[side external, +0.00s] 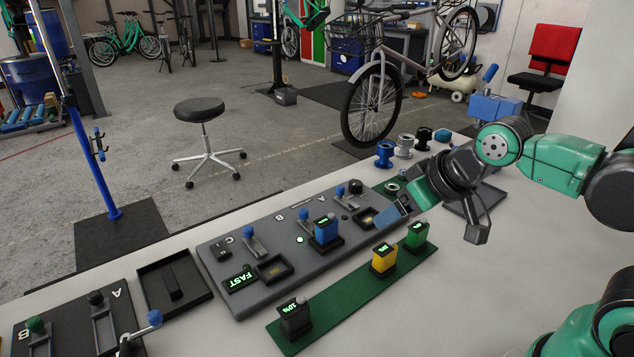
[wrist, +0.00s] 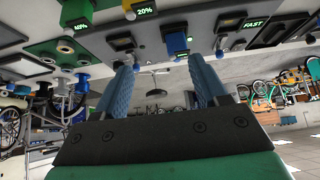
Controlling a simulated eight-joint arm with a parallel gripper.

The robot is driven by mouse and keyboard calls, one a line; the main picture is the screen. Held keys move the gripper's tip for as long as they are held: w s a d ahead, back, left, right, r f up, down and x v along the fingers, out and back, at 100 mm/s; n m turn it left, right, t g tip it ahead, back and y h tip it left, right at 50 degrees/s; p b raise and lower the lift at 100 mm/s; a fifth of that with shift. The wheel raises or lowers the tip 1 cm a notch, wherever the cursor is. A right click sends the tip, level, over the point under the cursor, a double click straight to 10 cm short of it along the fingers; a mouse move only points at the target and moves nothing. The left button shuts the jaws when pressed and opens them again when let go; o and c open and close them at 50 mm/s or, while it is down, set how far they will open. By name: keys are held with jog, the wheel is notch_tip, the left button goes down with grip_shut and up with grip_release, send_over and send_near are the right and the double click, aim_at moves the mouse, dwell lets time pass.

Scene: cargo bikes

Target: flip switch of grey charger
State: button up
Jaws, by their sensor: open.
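The grey charger is a long grey board (side external: 268,284) on the table in the side external view. It carries several blue-knobbed levers (side external: 249,231), a black block with a white mark (side external: 221,249) and a lit FAST display (side external: 241,279). A blue battery (side external: 326,231) stands upright in one of its slots; it also shows in the wrist view (wrist: 177,42). I cannot tell which part is the switch. My gripper (side external: 392,216) hangs above the table just right of the board's far end. Its blue fingers are apart and empty in the wrist view (wrist: 160,65).
A green mat (side external: 348,302) in front holds dark grey, yellow (side external: 384,259) and green (side external: 417,236) batteries. A dark tray (side external: 174,287) and another lever panel (side external: 70,322) lie left. Blue, white and black spools (side external: 404,146) stand behind my gripper.

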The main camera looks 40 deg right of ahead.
jog(key=shift+w+a+r, duration=0.1)
jog(key=shift+w, duration=0.05)
jog(key=c, duration=0.7)
jog(key=w+a+r, duration=0.2)
jog(key=w, duration=0.1)
jog(key=shift+w+a, duration=0.3)
jog(key=shift+a, duration=0.05)
grip_shut()
jog(key=w+a, duration=0.5)
jog(key=a, duration=0.3)
jog(key=w+a+f, duration=0.1)
jog(key=w+a, duration=0.4)
jog(key=a, duration=0.3)
jog(key=shift+w+a, duration=0.2)
jog(key=shift+a, duration=0.05)
